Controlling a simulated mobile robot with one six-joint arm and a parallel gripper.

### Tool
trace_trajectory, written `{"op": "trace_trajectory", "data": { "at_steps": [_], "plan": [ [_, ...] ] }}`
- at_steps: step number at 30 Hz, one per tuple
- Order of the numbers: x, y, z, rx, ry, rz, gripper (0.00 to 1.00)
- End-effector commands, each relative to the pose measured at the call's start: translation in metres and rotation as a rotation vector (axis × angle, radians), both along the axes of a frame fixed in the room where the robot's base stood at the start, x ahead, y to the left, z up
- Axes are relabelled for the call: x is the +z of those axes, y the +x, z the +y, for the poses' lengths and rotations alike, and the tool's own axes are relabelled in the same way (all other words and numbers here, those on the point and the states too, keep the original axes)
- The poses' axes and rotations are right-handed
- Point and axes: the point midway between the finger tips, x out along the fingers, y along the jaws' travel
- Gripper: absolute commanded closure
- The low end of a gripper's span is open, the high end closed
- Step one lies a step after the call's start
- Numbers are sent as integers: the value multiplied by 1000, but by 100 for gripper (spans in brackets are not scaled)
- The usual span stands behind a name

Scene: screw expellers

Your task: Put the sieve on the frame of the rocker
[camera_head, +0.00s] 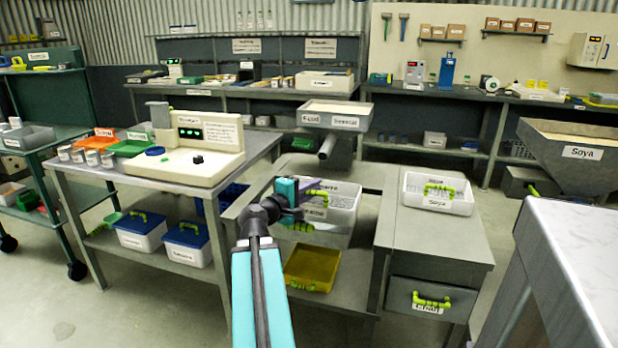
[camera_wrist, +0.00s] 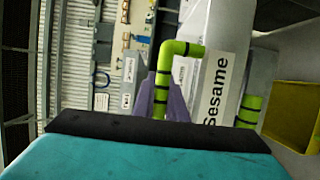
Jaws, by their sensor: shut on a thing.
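A white sieve (camera_head: 340,215) labelled "Sesame" is at the middle of the head view, over a gap in the grey bench. Its label and white wall (camera_wrist: 203,95) also show in the wrist view, turned sideways. My gripper (camera_head: 310,194) is at its left side, with purple fingers shut on its green handle (camera_wrist: 163,75). The rocker's frame seems to be the dark rails (camera_head: 372,191) around the gap; the sieve and arm hide much of it. I cannot tell whether the sieve touches it. A second white sieve (camera_head: 452,207) labelled "Soya" lies on the bench to the right.
A yellow tray (camera_head: 312,268) sits low beneath the held sieve. A hopper with a spout (camera_head: 337,117) stands just behind. A cream control machine (camera_head: 190,165) is on the left table. The bench drawer (camera_head: 433,300) and a pale marble-topped table (camera_head: 580,265) are at right.

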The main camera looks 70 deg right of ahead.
Motion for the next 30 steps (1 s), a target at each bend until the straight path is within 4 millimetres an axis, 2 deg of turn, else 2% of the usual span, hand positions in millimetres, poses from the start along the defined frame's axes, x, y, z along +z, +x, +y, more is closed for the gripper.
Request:
{"op": "trace_trajectory", "data": {
  "at_steps": [2,18,30],
  "plan": [
    [4,1,-3,-1,1,2,100],
    [2,9,-19,1,1,2,100],
    [-6,27,-60,0,0,0,100]
  ]
}}
